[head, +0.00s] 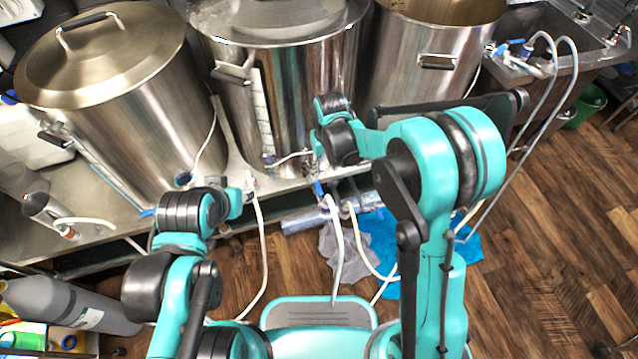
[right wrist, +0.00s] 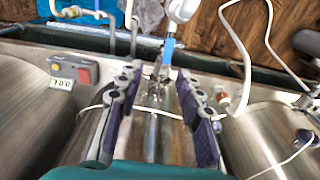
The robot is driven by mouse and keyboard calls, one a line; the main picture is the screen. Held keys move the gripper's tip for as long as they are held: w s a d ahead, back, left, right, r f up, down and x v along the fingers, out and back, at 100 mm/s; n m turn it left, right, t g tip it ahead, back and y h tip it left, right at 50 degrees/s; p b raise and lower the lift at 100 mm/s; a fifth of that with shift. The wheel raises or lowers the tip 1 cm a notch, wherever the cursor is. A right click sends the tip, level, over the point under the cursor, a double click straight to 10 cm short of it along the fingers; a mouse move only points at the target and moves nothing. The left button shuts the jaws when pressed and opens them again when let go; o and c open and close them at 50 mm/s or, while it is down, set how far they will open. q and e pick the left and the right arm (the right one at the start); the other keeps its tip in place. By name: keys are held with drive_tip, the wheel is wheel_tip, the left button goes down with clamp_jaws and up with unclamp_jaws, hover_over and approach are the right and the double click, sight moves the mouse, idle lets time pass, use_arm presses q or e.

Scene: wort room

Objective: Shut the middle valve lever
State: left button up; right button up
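The middle valve lever (head: 318,188) is a small blue handle low on the front of the middle kettle (head: 283,95). In the right wrist view the blue lever (right wrist: 168,49) points up the picture, just beyond the metal valve body and beside a white hose fitting. My right gripper (right wrist: 158,78) is open, its two fingers spread on either side of the valve, with nothing held. In the head view the right gripper (head: 317,148) is above the lever and partly hidden by its wrist. My left gripper (head: 243,187) is in front of the left kettle; its fingers are too small to read.
The left kettle (head: 105,105) and right kettle (head: 425,60) stand beside the middle one on a steel bench. White hoses (head: 338,245) hang from the bench front near the valve. A grey gas cylinder (head: 70,305) lies at lower left. The wooden floor at right is open.

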approach(319, 188)
drive_tip(key=shift+w+a+g, duration=0.15)
drive_tip(key=shift+w+g, duration=0.15)
drive_tip(key=shift+g, duration=0.1)
wheel_tip(319, 188, down, 8)
drive_tip(key=b, duration=0.3)
drive_tip(key=shift+r, duration=0.1)
clamp_jaws()
